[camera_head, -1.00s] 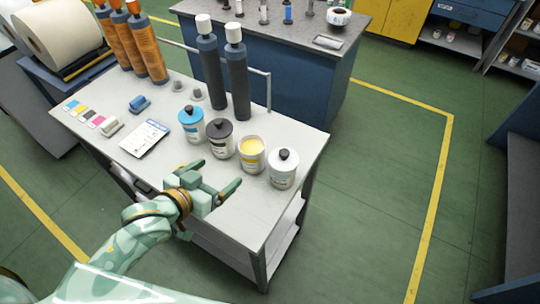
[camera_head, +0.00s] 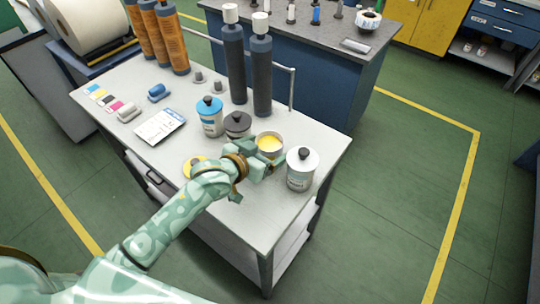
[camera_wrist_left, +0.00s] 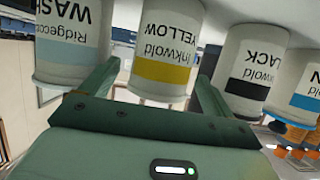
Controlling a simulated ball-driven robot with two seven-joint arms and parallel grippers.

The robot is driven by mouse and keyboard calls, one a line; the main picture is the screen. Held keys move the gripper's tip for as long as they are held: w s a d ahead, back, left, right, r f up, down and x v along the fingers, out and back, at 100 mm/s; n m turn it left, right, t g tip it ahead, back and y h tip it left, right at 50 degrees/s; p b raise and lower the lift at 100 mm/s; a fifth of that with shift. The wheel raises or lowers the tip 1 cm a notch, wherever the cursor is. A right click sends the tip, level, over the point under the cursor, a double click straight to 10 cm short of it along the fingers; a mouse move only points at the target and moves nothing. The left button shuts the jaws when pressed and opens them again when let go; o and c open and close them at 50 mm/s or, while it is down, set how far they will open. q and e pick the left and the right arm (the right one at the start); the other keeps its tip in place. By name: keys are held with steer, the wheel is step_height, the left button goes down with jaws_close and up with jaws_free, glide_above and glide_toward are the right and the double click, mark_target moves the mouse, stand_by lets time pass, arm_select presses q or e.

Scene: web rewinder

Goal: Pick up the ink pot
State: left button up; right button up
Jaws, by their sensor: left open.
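The yellow ink pot (camera_head: 269,143) stands open on the cart, with yellow ink showing at its top. In the left wrist view the pot (camera_wrist_left: 168,45) appears upside down, with "YELLOW" on its label and a yellow band. My left gripper (camera_head: 264,161) is open at the pot's near side. My arm and gripper hide part of the pot in the head view. My right gripper is out of view.
A white wash pot (camera_head: 301,169) stands close right; a black pot (camera_head: 237,125) and a blue-topped pot (camera_head: 210,116) stand left. A yellow disc (camera_head: 195,167) lies near my forearm. Two tall dark bottles (camera_head: 262,78) stand behind. The cart's front right is clear.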

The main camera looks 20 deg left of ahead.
arm_select(q)
steer(key=x, duration=0.2)
steer(key=shift+w+f, duration=0.25)
steer(key=shift+w, duration=0.05)
steer(key=shift+s+r, duration=0.1)
steer(key=shift+c, duration=0.3)
steer(key=c, duration=1)
steer(key=shift+c, duration=1.2)
steer(key=shift+r, duration=0.1)
